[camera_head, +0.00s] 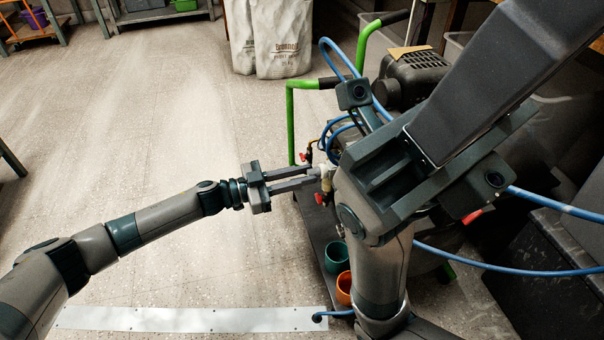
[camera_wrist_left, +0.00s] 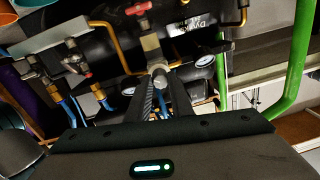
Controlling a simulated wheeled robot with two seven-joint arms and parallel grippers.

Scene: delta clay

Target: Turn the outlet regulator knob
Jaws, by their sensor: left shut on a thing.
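My left gripper (camera_head: 318,176) reaches in from the left to the small grey regulator knob (camera_head: 326,171) on the compressor's front piping. In the left wrist view its two fingers (camera_wrist_left: 160,88) close around the round grey knob end (camera_wrist_left: 158,70), below a metal block (camera_wrist_left: 150,43). The gripper is shut on this knob. Its far side is hidden. My right arm rises close to the head camera, and its large dark gripper (camera_head: 480,85) covers much of the compressor. Its jaw state is unclear.
Red valve handles (camera_wrist_left: 138,8) and pressure gauges (camera_wrist_left: 203,60) sit close to the knob. A green handle frame (camera_head: 290,120) and blue hoses (camera_head: 500,268) surround the compressor. Teal (camera_head: 336,256) and orange (camera_head: 344,288) cups stand below. The floor to the left is clear.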

